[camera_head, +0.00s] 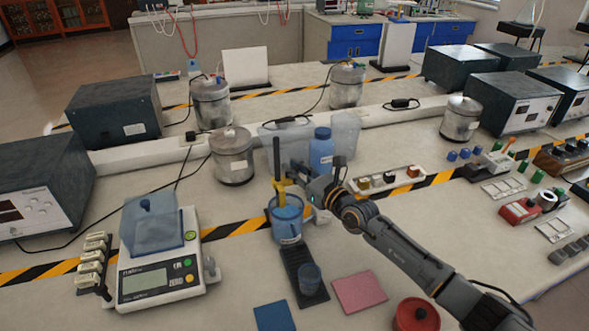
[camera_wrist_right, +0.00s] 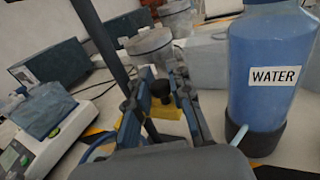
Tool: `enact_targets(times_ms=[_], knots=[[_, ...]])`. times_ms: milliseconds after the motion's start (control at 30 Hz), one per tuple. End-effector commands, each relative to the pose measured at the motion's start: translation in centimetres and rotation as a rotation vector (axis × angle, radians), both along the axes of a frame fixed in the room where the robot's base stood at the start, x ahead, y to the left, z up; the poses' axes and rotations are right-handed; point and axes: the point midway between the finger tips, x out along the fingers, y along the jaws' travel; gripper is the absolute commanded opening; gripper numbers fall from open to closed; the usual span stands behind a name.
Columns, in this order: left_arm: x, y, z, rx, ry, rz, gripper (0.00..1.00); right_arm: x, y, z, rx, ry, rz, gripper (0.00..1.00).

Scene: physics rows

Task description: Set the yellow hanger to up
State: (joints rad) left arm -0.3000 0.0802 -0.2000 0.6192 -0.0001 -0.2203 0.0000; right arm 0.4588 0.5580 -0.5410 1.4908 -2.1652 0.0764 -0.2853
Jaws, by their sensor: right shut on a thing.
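The yellow hanger (camera_head: 281,188) is on a dark upright rod (camera_head: 276,157), over a beaker of blue liquid (camera_head: 287,225). My right gripper (camera_head: 292,172) reaches it from the right and is shut on it. In the right wrist view the yellow hanger (camera_wrist_right: 166,112) and its black knob (camera_wrist_right: 160,90) show between the two fingers of my right gripper (camera_wrist_right: 166,98). The rod (camera_wrist_right: 100,40) passes close to the left finger. The exact contact is partly hidden by the fingers. My left gripper is not in view.
A blue water bottle (camera_head: 321,150) stands just behind my right gripper; it is close on the right in the wrist view (camera_wrist_right: 262,85). A small beaker (camera_head: 309,279) stands on a black base (camera_head: 292,254) in front. A balance (camera_head: 160,265) is at left.

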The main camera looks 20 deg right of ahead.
Motion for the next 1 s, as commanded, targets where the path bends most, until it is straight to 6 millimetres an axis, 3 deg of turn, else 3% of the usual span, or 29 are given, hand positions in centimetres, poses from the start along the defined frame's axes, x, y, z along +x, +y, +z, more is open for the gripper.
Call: enact_targets(times_ms=[167, 400, 533, 700, 1000], knots=[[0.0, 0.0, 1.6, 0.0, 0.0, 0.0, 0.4, 0.0, 0.0, 1.8, 0.002, 0.0, 0.0, 0.0], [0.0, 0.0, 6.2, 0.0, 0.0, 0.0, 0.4, 0.0, 0.0, 7.0, 0.002, -0.001, -0.001, 0.0], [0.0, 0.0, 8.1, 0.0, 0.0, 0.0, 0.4, 0.0, 0.0, 9.0, 0.001, -0.002, -0.001, 0.0], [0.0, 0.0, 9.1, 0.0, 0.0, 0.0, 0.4, 0.0, -0.1, 10.1, 0.0, -0.003, -0.001, 0.0], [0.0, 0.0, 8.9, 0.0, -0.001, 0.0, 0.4, 0.0, -0.1, 10.1, 0.001, -0.005, -0.002, 0.0]])
